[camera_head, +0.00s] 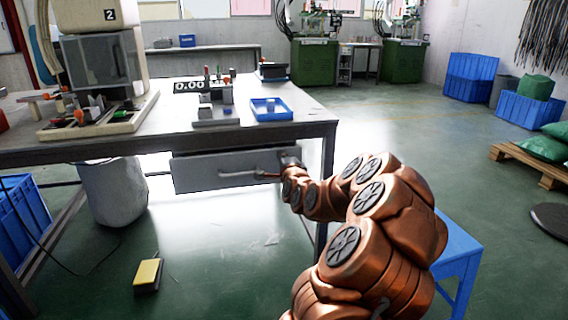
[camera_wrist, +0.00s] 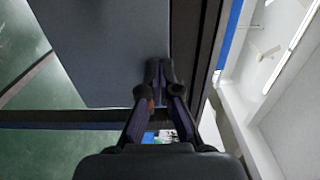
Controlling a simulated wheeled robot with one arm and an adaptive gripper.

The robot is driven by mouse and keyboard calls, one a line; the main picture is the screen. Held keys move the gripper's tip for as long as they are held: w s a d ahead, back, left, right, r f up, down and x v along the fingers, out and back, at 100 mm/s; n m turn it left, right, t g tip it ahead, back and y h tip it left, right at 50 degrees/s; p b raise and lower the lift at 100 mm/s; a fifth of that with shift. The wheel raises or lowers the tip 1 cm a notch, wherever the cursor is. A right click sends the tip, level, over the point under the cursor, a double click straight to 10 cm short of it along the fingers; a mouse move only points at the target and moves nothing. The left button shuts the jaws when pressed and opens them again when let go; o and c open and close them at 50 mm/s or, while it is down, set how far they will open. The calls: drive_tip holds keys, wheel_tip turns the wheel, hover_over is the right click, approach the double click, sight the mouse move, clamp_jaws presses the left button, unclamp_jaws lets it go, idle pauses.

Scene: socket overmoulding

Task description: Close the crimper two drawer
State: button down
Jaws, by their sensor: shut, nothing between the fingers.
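The crimper two machine (camera_head: 98,60), marked with a "2", stands on the left of the worktable. A grey drawer (camera_head: 205,174) hangs under the tabletop, its front panel facing me with a bar handle on it. How far it stands out is hard to tell. My arm reaches to the right end of the drawer front, where the gripper is small and partly hidden by the arm. In the wrist view my gripper (camera_wrist: 161,66) is shut and empty, its fingertips close against the right edge of a grey panel (camera_wrist: 100,45), likely the drawer. Contact cannot be made out.
A white bin (camera_head: 112,193) stands underneath, and a yellow-topped block (camera_head: 148,274) lies on the floor. A blue stool (camera_head: 458,246) is beside my arm.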

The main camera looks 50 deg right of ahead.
sight(279, 148)
drive_tip(key=shift+w+d, duration=0.15)
drive_tip(key=shift+w, duration=0.1)
drive_tip(key=shift+w+r, duration=0.1)
drive_tip(key=x, duration=0.4)
drive_tip(key=shift+w+d+p, duration=0.2)
drive_tip(key=shift+p, duration=0.2)
drive_tip(key=shift+d, duration=0.1)
drive_tip(key=shift+d+r, duration=0.1)
drive_tip(key=shift+r, duration=0.1)
drive_tip(key=shift+w+r, duration=0.1)
